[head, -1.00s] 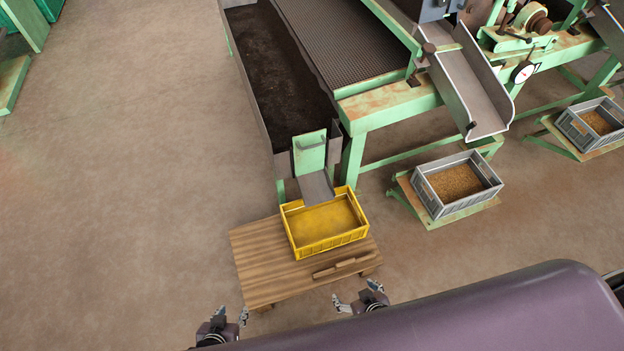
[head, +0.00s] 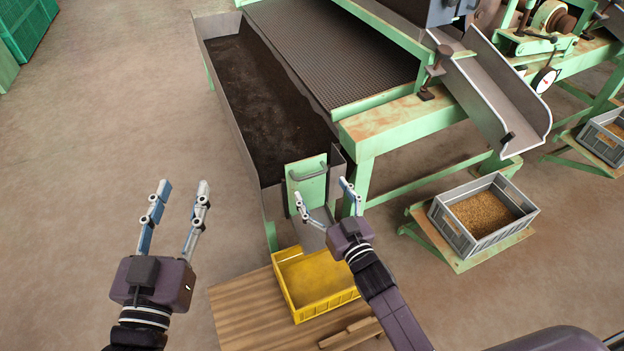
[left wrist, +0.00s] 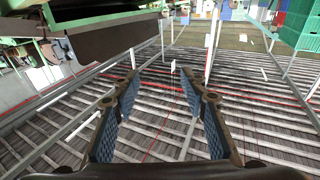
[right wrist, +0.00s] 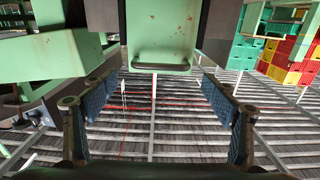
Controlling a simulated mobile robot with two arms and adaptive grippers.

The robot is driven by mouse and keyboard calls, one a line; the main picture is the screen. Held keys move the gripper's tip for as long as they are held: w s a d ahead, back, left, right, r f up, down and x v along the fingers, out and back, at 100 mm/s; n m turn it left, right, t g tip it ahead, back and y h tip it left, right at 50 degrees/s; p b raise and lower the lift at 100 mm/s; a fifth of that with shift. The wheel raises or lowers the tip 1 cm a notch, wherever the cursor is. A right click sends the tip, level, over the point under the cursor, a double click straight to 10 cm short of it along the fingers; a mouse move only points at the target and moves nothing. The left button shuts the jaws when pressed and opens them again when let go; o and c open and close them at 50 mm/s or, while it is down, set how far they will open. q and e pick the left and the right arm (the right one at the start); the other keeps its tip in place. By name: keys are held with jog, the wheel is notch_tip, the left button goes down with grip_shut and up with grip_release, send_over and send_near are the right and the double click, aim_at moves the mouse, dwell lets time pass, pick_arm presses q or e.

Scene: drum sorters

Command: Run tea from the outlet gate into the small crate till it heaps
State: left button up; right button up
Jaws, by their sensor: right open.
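The green outlet gate (head: 307,184) with its grey bar handle stands at the near end of the long trough of dark tea (head: 265,95). It looks shut, and it also fills the upper middle of the right wrist view (right wrist: 160,35). A yellow crate (head: 322,308), the small crate, sits on the wooden stand under the chute; its visible floor shows no dark heap. My right gripper (head: 323,188) is open and empty, in front of the gate with its fingers on either side of the handle area, apart from it. My left gripper (head: 185,187) is open and empty, left of the trough.
The slatted wooden stand (head: 235,318) holds the crate and a loose wooden piece (head: 350,333). A grey crate of brown material (head: 455,235) stands on a green stand to the right, under a metal chute (head: 500,95).

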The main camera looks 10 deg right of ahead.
aim_at(312, 175)
pick_arm(q)
jog(key=s+r+t+h+b, duration=0.1)
jog(key=r+t, duration=0.4)
jog(key=r, duration=0.5)
jog(key=shift+s+d+h+b, duration=0.15)
jog(key=shift+s+h+b, duration=0.3)
jog(key=shift+s, duration=0.75)
pick_arm(e)
jog(key=shift+w+a, duration=0.2)
jog(key=shift+w, duration=0.9)
jog(key=shift+w+a, duration=0.25)
jog(key=shift+w, duration=0.8)
jog(key=shift+w+a, duration=0.2)
jog(key=shift+w, duration=0.9)
